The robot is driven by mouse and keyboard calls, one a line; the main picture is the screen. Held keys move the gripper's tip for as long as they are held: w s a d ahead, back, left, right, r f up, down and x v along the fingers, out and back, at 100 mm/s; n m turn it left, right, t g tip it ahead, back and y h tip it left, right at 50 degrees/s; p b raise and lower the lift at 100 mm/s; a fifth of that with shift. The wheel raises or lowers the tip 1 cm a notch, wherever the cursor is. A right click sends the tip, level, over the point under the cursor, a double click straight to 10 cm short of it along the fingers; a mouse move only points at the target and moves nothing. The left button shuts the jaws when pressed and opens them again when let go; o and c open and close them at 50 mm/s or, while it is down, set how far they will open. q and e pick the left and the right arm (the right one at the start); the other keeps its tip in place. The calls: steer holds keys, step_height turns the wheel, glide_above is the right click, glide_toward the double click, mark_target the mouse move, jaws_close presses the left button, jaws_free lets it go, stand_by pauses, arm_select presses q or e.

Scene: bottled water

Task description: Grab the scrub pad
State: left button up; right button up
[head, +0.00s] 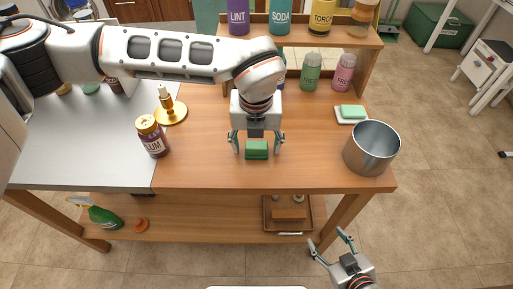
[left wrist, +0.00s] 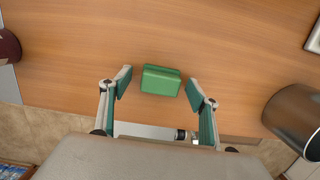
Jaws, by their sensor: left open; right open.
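A green scrub pad (head: 256,150), block-shaped, lies on the wooden tabletop near its front edge. It also shows in the left wrist view (left wrist: 161,81), centred between the fingers. My left gripper (head: 257,147) is open above it, with one finger on each side and a gap to the pad on both sides. Its fingers also show in the left wrist view (left wrist: 158,88). How high the fingertips are above the tabletop is hard to tell. My right gripper (head: 328,240) is open and empty, low in front of the table, away from the pad.
A metal pot (head: 371,149) stands at the table's right corner, with a green block on a white dish (head: 343,116) behind it. A purple jar (head: 152,136) and a gold dispenser (head: 168,105) stand to the left. Bottles (head: 311,71) line the back. The tabletop around the pad is clear.

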arm_select(q)
steer(key=shift+f, duration=0.1)
steer(key=c, duration=1)
